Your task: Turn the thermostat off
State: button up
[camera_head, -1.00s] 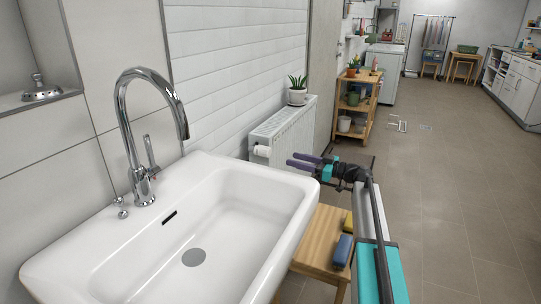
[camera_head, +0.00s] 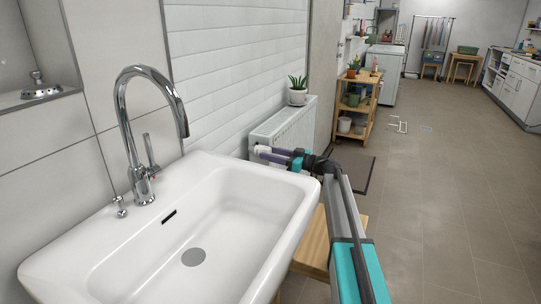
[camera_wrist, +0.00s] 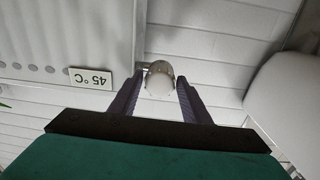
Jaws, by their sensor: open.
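The white thermostat knob (camera_wrist: 160,84) shows in the wrist view between the two dark fingers of my gripper (camera_wrist: 160,98). The fingers stand one on each side of it, and I cannot tell whether either touches it. In the head view the knob (camera_head: 261,150) is at the near end of the white radiator (camera_head: 285,128), and my gripper (camera_head: 272,155) reaches it from the right. The fingers are apart.
A white sink (camera_head: 235,210) with a chrome faucet (camera_head: 140,130) stands close in front. A wooden stool (camera_head: 313,245) is beside it, partly behind my arm. A potted plant (camera_head: 297,95) stands on the radiator. Open floor (camera_head: 440,200) lies to the right.

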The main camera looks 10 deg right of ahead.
jog(key=c, duration=0.8)
jog(key=shift+o, duration=0.2)
